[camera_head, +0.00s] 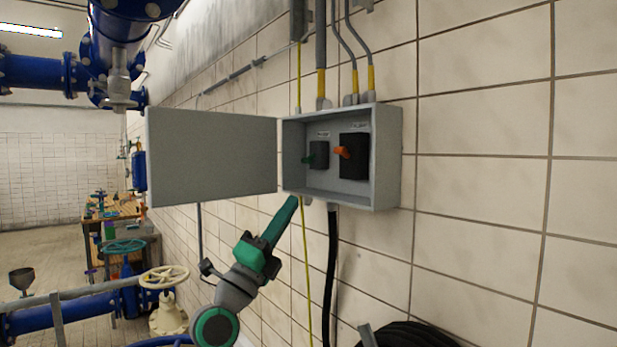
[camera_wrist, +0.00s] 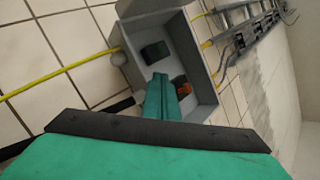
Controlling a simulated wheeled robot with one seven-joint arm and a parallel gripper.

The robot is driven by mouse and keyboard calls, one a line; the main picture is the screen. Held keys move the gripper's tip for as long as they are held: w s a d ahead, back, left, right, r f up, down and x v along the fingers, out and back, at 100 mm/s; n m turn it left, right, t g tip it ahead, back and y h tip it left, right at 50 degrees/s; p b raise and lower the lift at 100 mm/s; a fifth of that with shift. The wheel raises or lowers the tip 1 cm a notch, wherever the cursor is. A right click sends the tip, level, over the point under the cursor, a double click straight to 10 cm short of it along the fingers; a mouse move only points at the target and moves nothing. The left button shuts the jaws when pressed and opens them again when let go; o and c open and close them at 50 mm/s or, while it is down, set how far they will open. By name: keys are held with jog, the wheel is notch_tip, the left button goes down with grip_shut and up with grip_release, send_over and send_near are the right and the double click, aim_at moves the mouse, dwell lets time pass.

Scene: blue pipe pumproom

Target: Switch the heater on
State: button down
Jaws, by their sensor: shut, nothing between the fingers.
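A grey switch box (camera_head: 386,150) is on the tiled wall with its door (camera_head: 212,155) swung open to the left. Inside, a smaller dark switch with a green handle (camera_head: 309,159) is on the left, and a larger black switch with an orange handle (camera_head: 342,152) is on the right. The labels above them are too small to read. My gripper (camera_head: 293,201) is shut and empty, just below the box's lower left corner. In the wrist view, the shut green fingers (camera_wrist: 160,82) overlap the box opening, between the dark switch (camera_wrist: 155,52) and the orange handle (camera_wrist: 184,88).
A black cable (camera_head: 331,260) and a thin yellow cable (camera_head: 306,270) hang below the box, close to my gripper. Conduits (camera_head: 321,50) enter from above. A coiled black hose (camera_head: 408,335) is at bottom. Blue pipes and a cream valve wheel (camera_head: 164,277) stand at left.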

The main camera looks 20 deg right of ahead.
aim_at(310, 158)
jog(key=x, duration=1)
jog(key=shift+d+r, duration=0.2)
jog(key=shift+s, duration=0.1)
jog(key=shift+r+m+g, duration=0.1)
jog(key=shift+m+g, duration=0.2)
